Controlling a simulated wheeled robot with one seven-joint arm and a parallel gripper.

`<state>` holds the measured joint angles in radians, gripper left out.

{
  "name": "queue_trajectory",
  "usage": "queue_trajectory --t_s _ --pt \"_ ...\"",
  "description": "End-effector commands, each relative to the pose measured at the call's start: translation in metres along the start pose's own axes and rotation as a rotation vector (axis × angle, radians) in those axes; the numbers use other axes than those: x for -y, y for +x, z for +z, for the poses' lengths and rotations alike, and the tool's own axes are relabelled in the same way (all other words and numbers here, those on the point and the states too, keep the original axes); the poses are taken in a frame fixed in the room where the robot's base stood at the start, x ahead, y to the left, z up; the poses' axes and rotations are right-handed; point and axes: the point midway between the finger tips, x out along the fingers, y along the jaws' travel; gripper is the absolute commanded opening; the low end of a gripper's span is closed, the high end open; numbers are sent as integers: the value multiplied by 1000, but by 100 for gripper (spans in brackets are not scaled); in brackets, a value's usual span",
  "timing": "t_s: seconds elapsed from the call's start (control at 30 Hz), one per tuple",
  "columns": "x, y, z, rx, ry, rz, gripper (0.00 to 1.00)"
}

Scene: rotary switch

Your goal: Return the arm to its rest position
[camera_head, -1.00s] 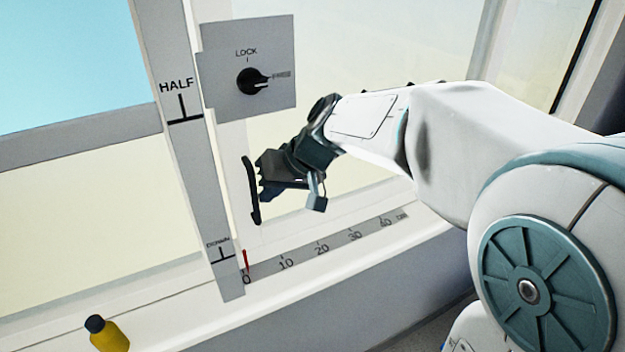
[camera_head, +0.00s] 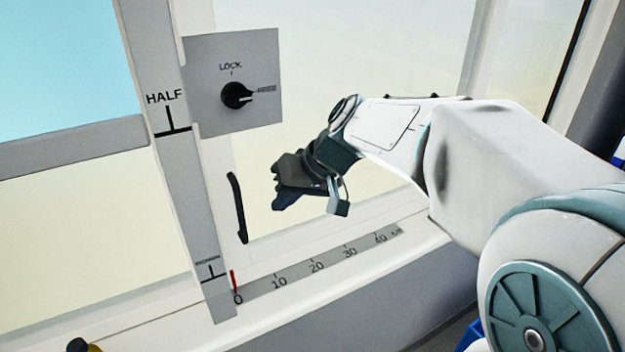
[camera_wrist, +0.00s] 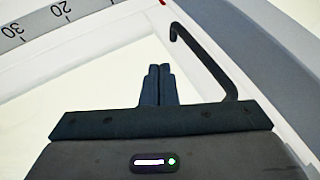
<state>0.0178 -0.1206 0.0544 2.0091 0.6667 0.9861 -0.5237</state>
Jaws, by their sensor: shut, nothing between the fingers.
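My gripper (camera_head: 275,188) is in front of the window, to the right of the black handle (camera_head: 238,208) and apart from it. In the wrist view my gripper (camera_wrist: 158,70) has its two fingers together with nothing between them. The handle (camera_wrist: 205,62) shows there to the right of the fingers. The black rotary switch (camera_head: 236,95) sits on a grey plate (camera_head: 210,118) above and left of my gripper. Its pointer is turned toward the small label at its right, away from the LOCK mark.
A vertical strip (camera_head: 185,180) marked HALF stands left of the handle. A ruler scale (camera_head: 320,266) with a red marker (camera_head: 233,281) runs along the sill. A yellow bottle with a dark cap (camera_head: 78,345) is cut off at the bottom left. Open space surrounds my gripper.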

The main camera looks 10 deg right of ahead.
Motion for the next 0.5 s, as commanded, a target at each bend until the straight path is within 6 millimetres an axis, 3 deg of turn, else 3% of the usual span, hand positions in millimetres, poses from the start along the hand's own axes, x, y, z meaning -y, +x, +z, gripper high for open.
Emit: queue_trajectory --t_s 0.03,0.2,0.5 --pt "1 -15 -1 -6 -4 2 0" --pt "1 -52 -1 -5 -2 2 0" --pt "1 -82 0 0 -2 1 0"
